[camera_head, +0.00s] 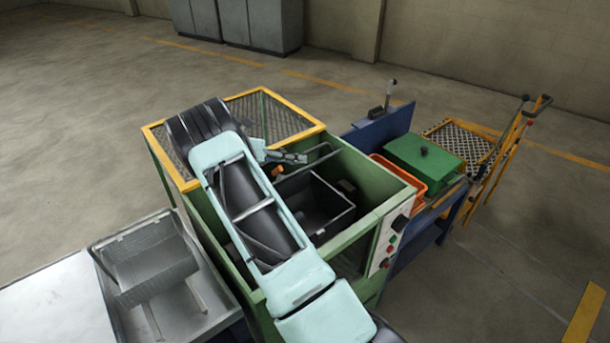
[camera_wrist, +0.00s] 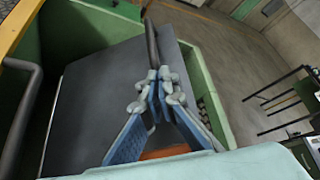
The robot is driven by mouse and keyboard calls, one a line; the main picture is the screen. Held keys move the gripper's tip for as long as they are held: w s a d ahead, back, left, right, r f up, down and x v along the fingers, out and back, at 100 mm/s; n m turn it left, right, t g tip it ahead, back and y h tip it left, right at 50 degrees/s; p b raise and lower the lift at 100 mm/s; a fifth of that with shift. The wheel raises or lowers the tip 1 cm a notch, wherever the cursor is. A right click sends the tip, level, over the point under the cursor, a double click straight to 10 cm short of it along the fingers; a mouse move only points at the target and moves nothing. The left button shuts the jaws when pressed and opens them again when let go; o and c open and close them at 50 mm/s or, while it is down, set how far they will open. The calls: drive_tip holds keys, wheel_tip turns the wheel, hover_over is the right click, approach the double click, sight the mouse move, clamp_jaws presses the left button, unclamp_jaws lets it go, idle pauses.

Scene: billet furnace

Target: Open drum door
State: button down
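My gripper (camera_head: 296,158) reaches over the green machine frame (camera_head: 384,205) in the head view. In the wrist view my gripper's blue-padded fingers (camera_wrist: 157,82) are drawn together at the tips. A dark bar (camera_wrist: 152,45) runs away from between them and looks held there. A flat dark grey panel (camera_wrist: 92,100), perhaps the drum door, lies below the fingers. In the head view a dark open-topped box (camera_head: 318,203) sits inside the frame, partly hidden by my arm. I cannot tell clearly which part is the door.
A yellow-edged mesh guard (camera_head: 302,131) borders the machine's back. A control panel (camera_head: 391,238) is at its right. Beyond stand a green-lidded box (camera_head: 425,158), an orange tray (camera_head: 402,174) and a yellow trolley (camera_head: 503,157). A metal tray (camera_head: 203,318) is at left. A grey bent rod (camera_wrist: 22,118) is beside my gripper.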

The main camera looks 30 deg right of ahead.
drive_tip(key=w, duration=0.1)
drive_tip(key=w+r, duration=0.1)
drive_tip(key=w, duration=0.1)
drive_tip(key=shift+w+a+r, duration=0.1)
drive_tip(key=shift+a+r, duration=0.05)
drive_tip(key=shift+r, duration=0.2)
drive_tip(key=shift+w+a+r+b, duration=0.1)
drive_tip(key=shift+w+r+b, duration=0.15)
drive_tip(key=shift+w, duration=0.45)
drive_tip(key=shift+w+a+r+b, duration=0.1)
drive_tip(key=shift+w+r+b, duration=0.15)
drive_tip(key=shift+w, duration=0.4)
drive_tip(key=shift+w+a+r+b, duration=0.15)
drive_tip(key=shift+w+b, duration=0.1)
drive_tip(key=shift+w, duration=0.55)
